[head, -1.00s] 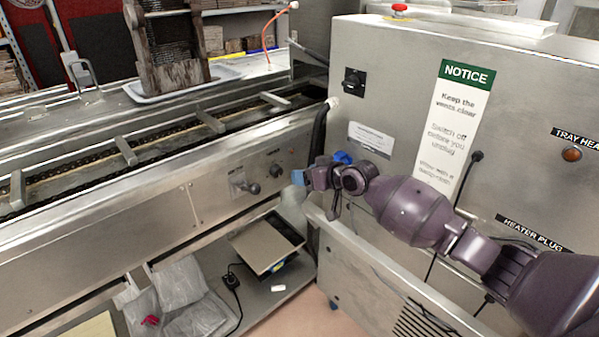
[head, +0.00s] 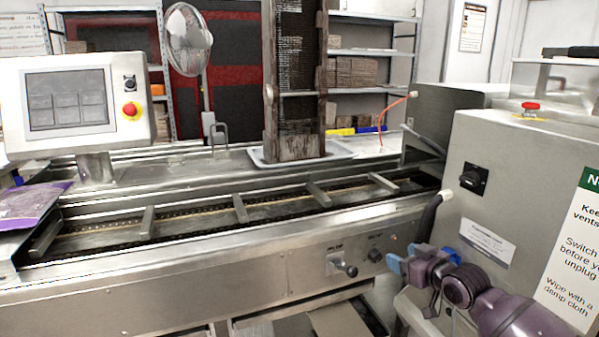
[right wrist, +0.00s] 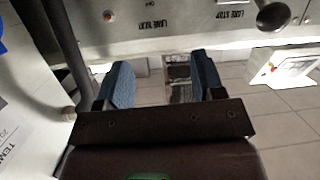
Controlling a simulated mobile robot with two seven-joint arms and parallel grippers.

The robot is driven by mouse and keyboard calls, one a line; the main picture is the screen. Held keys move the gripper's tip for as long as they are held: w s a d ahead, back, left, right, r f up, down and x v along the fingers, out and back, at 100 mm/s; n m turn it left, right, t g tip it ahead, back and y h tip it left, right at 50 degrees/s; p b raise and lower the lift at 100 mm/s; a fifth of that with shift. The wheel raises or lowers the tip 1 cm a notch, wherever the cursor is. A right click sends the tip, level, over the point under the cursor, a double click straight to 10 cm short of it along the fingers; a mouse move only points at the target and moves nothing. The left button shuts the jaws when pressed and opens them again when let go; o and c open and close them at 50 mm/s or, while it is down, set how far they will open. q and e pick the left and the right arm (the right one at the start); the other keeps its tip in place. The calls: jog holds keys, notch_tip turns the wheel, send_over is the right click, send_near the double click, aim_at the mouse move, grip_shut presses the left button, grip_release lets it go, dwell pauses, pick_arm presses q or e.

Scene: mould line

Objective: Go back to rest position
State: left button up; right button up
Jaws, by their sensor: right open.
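My right gripper (head: 420,268) is at the lower right of the head view, in front of the line's front panel and beside the grey cabinet. In the right wrist view my right gripper (right wrist: 160,85) shows two blue-padded fingers spread apart with nothing between them. It is open and empty. Beyond the fingers lie the tiled floor and the underside of the line's panel. My left gripper is not in either view.
The conveyor line (head: 250,262) runs across the head view. The grey cabinet (head: 500,150) stands close to my right arm, with a black hose (head: 428,218) at its side. A control screen (head: 68,100) stands at left. A lever (head: 345,267) sticks out of the panel.

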jog(key=s+f+m+g+h, duration=0.1)
jog(key=s+f+h, duration=0.1)
jog(key=s+f, duration=0.6)
jog(key=s+d+f+m+h, duration=0.1)
jog(key=s+f, duration=0.7)
jog(key=s, duration=1)
jog(key=s+f+m+g+h, duration=0.1)
jog(key=s+f+m+h, duration=0.1)
jog(key=s+f, duration=0.6)
jog(key=s+h, duration=0.1)
jog(key=s, duration=0.4)
jog(key=shift+s+d+f+m+g, duration=0.25)
jog(key=shift+s+f+m+g, duration=0.05)
jog(key=shift+s+f, duration=0.1)
jog(key=shift+w, duration=0.1)
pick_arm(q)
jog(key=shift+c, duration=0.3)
